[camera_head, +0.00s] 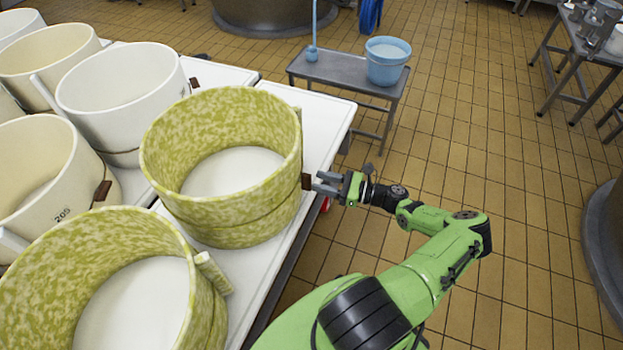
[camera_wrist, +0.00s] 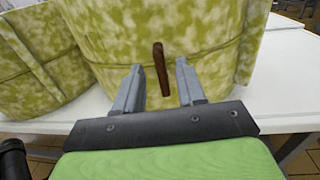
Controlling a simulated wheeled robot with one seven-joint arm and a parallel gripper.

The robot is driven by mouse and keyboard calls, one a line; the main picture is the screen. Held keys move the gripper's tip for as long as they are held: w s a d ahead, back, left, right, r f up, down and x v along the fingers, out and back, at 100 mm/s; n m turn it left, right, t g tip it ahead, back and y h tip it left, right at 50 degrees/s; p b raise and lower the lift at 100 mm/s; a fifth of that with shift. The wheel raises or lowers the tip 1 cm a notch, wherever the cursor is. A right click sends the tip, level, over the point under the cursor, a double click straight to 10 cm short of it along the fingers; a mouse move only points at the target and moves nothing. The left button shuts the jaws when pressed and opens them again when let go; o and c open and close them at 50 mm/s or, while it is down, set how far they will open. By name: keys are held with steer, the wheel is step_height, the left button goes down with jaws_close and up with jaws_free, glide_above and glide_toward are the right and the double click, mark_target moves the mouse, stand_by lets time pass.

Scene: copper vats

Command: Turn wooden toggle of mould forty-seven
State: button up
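A round mould (camera_head: 222,165) with a mottled green and cream wall stands on the white table. A small brown wooden toggle (camera_head: 307,181) sticks out from its right side. In the wrist view the toggle (camera_wrist: 161,68) stands nearly upright, slightly tilted, against the mould's wall (camera_wrist: 205,35). My gripper (camera_head: 318,184) is at the toggle in the head view. In the wrist view my gripper (camera_wrist: 158,85) is open, one grey finger on each side of the toggle, with gaps to both. No number forty-seven is readable on this mould.
Another mottled green mould (camera_head: 60,240) stands at the lower left, close by. Several cream and white moulds (camera_head: 120,90) stand behind. The white table's (camera_head: 325,120) right edge runs beside my gripper. A grey bench (camera_head: 340,72) holds a blue bucket (camera_head: 387,62).

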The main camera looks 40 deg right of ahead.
mark_target(311, 180)
steer(key=x, duration=0.4)
jaws_close()
steer(key=shift+s, duration=0.1)
